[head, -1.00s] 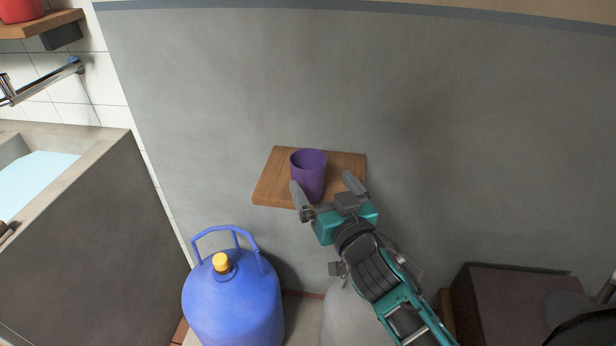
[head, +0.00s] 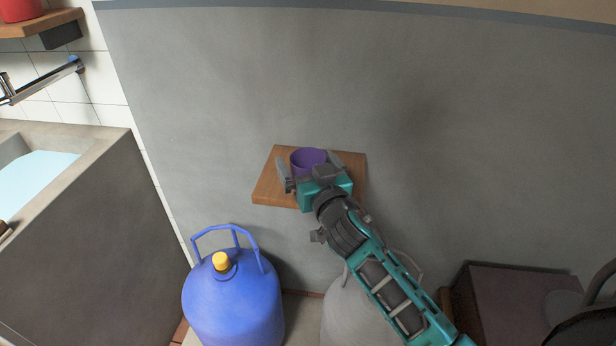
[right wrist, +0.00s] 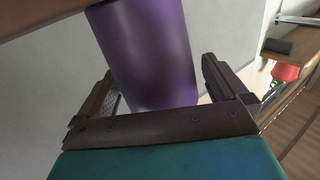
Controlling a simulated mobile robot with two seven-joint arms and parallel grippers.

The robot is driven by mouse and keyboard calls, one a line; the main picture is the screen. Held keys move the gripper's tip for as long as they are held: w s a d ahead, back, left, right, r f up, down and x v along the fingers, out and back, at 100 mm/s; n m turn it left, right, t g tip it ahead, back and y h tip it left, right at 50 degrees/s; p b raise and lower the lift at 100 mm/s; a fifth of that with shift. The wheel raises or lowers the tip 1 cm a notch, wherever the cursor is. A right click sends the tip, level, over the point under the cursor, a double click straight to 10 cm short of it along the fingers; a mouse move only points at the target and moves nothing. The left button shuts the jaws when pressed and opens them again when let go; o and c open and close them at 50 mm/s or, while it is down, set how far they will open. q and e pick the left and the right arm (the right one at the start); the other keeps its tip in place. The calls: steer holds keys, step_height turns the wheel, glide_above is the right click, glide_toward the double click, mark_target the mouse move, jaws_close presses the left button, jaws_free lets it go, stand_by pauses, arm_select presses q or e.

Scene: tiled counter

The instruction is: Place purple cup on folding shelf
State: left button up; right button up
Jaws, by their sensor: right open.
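The purple cup (head: 308,158) stands upright on the wooden folding shelf (head: 268,189) on the grey wall. My right gripper (head: 309,163) is open, with one finger on each side of the cup; its body hides the cup's lower part in the head view. In the right wrist view the cup (right wrist: 146,52) is between the two spread fingers, with a gap visible on the right side. The shelf's edge (right wrist: 45,14) shows at the top left there. My left gripper is not in view.
A blue gas bottle (head: 233,300) with a yellow cap stands below and left of the shelf. A grey bottle (head: 345,318) is under my right arm. A sink counter (head: 75,215) is at the left, a dark box (head: 515,310) at the lower right.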

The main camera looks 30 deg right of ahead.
steer(key=c, duration=1.1)
step_height(320, 180, up, 19)
steer(key=p, duration=0.6)
steer(key=s+a+f+y, duration=0.1)
steer(key=s+a+f, duration=0.2)
steer(key=s+f, duration=0.2)
steer(key=s+a+f+n+y, duration=0.1)
steer(key=s+a+f, duration=0.2)
steer(key=s+f, duration=0.2)
steer(key=shift+s+a+f, duration=0.35)
steer(key=shift+s+a, duration=0.05)
steer(key=shift+s, duration=0.55)
